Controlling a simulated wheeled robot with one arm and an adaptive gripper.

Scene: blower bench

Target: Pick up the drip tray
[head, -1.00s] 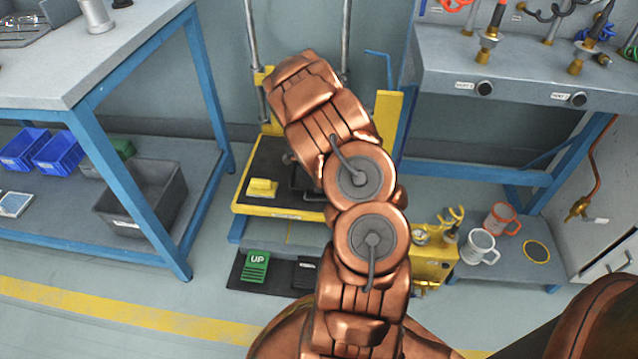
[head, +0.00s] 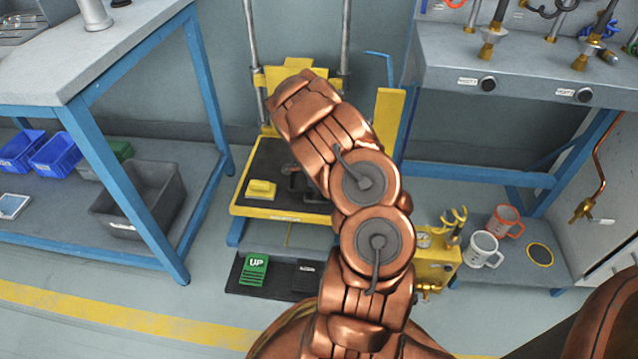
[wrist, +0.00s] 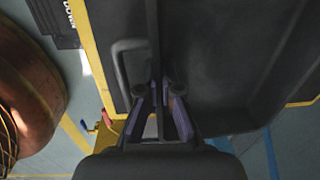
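The drip tray (wrist: 225,60) is a dark grey, shallow tray with raised rims, and it fills much of the wrist view. A loop handle (wrist: 118,75) shows left of its near wall. In the head view a little of the dark tray (head: 294,182) shows over the black platform, mostly hidden behind my arm. My gripper (wrist: 162,95) has its fingers close together, one on each side of the tray's wall, and looks shut on it. The head view hides my gripper. I cannot tell whether the tray is clear of the platform.
A pedal pad (head: 254,269) marked UP lies in front. A yellow pump unit (head: 436,268) and two mugs stand right. Blue-legged benches flank both sides.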

